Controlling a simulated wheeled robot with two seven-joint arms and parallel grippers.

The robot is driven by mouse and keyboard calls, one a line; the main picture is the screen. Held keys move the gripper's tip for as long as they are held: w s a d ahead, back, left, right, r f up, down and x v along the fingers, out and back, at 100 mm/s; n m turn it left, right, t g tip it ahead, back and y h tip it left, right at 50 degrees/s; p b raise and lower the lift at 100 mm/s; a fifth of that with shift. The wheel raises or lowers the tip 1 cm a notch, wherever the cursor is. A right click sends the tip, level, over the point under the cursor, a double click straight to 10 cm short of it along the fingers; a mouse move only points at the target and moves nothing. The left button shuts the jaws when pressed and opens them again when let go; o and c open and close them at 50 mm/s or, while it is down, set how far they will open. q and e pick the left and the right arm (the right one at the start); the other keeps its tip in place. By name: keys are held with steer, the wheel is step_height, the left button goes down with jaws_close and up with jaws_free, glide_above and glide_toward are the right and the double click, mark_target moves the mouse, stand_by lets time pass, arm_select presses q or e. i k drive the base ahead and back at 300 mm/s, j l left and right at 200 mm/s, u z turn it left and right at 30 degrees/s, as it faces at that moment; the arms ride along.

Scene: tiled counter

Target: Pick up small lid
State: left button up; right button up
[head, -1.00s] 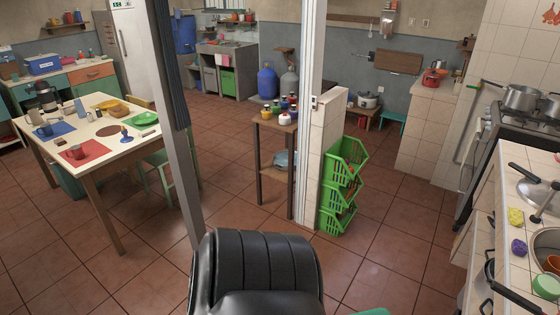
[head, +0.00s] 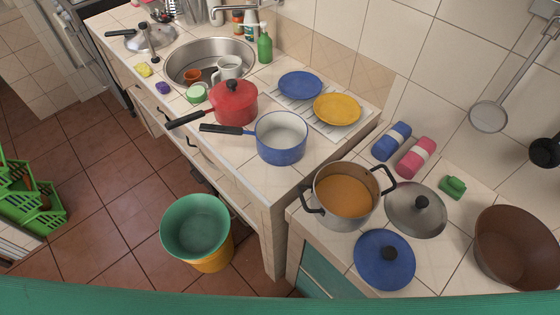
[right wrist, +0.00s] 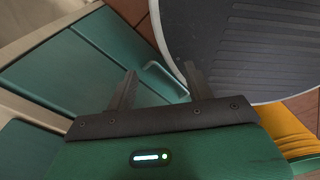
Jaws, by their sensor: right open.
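A round blue lid (head: 384,262) with a black knob lies flat at the front of the tiled counter in the head view. A wider grey lid (head: 415,210) with a black knob lies behind and to its right. The blue lid looks the smaller of these two. An open pot (head: 346,197) with orange-brown contents stands left of them. My right gripper (right wrist: 160,72) is open and empty in the right wrist view, in front of teal cabinet fronts (right wrist: 75,72); no lid shows there. Neither gripper shows in the head view.
A brown bowl (head: 517,245) stands right of the lids. A blue pan (head: 282,138) and a red pot (head: 233,103) stand on the left counter by the sink (head: 210,50). Stacked buckets (head: 197,232) stand on the floor.

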mark_target(415, 209)
steer(key=z, duration=1.3)
steer(key=k+l+u, duration=0.15)
steer(key=u, duration=0.2)
steer(key=k+l+u, duration=0.2)
steer(key=u, duration=0.15)
steer(key=k+l+u, duration=0.15)
steer(key=u, duration=0.2)
